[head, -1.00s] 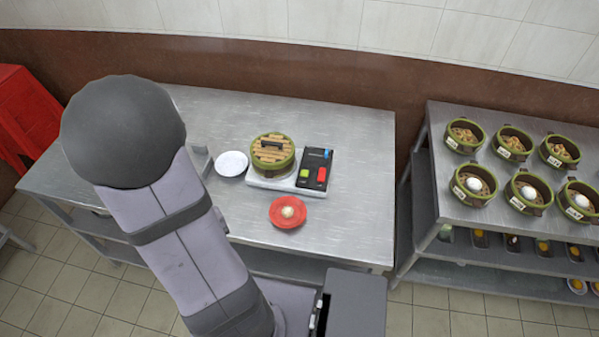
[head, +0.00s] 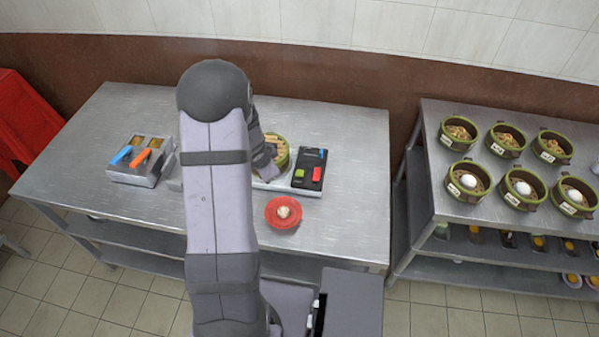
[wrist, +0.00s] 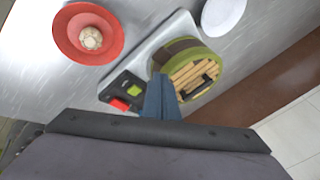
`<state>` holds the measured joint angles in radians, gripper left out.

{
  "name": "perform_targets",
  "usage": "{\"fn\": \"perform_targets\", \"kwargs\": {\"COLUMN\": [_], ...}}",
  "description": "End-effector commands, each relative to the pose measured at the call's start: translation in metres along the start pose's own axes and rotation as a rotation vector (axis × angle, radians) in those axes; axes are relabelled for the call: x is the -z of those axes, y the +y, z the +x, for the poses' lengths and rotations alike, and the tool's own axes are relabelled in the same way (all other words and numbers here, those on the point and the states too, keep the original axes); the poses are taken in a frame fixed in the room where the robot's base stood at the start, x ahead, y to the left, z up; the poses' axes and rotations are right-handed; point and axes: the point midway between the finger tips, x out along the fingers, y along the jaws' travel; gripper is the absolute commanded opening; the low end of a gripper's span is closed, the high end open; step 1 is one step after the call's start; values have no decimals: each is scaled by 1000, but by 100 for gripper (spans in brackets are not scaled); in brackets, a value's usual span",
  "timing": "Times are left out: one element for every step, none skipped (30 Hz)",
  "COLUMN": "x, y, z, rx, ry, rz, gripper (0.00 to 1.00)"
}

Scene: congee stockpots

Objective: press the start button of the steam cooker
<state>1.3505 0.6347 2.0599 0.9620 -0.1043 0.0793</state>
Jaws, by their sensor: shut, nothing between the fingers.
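The steam cooker has a pale base (head: 270,184) with a round green-rimmed bamboo steamer (head: 283,143) and a black control panel (head: 307,182). The panel carries a green button (head: 300,173), a red button (head: 317,174) and a blue part (head: 322,153). In the wrist view the green button (wrist: 106,91) and red button (wrist: 120,104) lie left of my gripper (wrist: 158,82). Its blue fingers are shut and empty, overlapping the view between panel and lidded steamer (wrist: 190,75). I cannot tell their height above it. In the head view my arm hides the fingers and part of the steamer.
A red plate (head: 270,221) with a pale bun (head: 283,212) sits in front of the cooker. A white plate (wrist: 222,14) lies beyond it. A metal unit with blue and orange handles (head: 142,160) stands left. A side shelf (head: 428,190) holds several steamers. The table's right side is clear.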

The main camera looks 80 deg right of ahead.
Motion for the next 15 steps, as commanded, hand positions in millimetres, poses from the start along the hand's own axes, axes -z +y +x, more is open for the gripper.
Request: {"fn": "perform_targets", "kwargs": {"x": [18,28,40,49,58,67,73,78,84,88,92,96,98,100,101], "y": [-6,-8,-9,-9,-8,-5,-4,-2,0,1,1,2,2,2,2], "z": [-1,-2,-3,-5,-6,-9,-10,-12,-14,-16,-17,-18,-19,-20,-21], "rx": [11,15,18,18,18,15,12,11,10,10,10,11,12,13,13], "ry": [62,98,146,180,212,250,276,299,326,343,359,375,385,393,400], "rz": [52,82,122,148,173,200,217,231,246,252,256,259,261,263,266], "gripper": [0,0,0,0,0,0,0,0,0,0,0,0,0,0,0]}}
